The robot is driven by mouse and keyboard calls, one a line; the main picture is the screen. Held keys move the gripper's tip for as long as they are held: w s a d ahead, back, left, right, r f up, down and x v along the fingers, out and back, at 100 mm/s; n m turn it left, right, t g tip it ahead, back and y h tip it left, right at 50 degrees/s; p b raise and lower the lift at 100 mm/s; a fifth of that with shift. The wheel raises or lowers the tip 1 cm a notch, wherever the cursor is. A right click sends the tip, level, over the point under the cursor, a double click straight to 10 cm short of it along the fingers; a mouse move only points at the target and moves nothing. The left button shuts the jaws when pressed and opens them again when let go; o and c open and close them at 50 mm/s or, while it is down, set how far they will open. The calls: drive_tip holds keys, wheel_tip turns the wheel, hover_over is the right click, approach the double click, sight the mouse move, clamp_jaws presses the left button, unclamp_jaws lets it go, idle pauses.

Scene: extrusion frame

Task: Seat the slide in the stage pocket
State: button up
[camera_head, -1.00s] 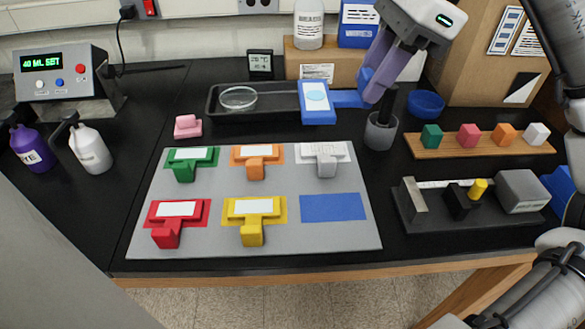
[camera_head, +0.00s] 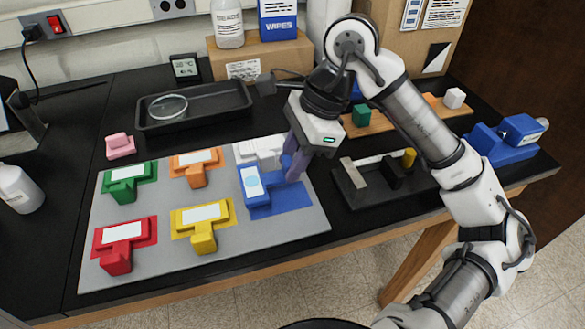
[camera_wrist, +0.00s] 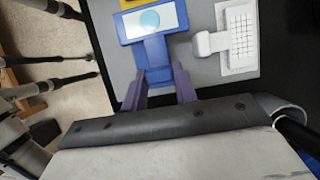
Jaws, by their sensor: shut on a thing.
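The blue slide piece (camera_head: 252,183), with a white label and pale blue circle, is over the blue rectangle (camera_head: 288,197) on the grey mat, at its right side. My gripper (camera_head: 290,175) is shut on its handle from above. In the wrist view the slide's blue plate (camera_wrist: 153,48) points away from my gripper (camera_wrist: 160,92), with its handle between the purple fingers. I cannot tell whether the slide touches the mat or hangs just above it. No stage pocket can be made out with certainty; the fingers and slide hide part of the blue rectangle.
Green (camera_head: 126,181), orange (camera_head: 196,166), red (camera_head: 120,243), yellow (camera_head: 203,222) and white (camera_head: 258,150) handled pieces lie on the grey mat (camera_head: 160,265). The white one is close behind the slide. A black fixture (camera_head: 370,198) with a yellow knob stands to the right. A black tray (camera_head: 195,108) is behind.

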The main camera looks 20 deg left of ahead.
wheel_tip(320, 180, down, 3)
drive_tip(key=shift+f, duration=0.15)
drive_tip(key=shift+f, duration=0.25)
drive_tip(key=o, duration=1)
drive_tip(key=shift+r, duration=0.1)
drive_tip(key=shift+o, duration=0.2)
drive_tip(key=shift+r, duration=0.15)
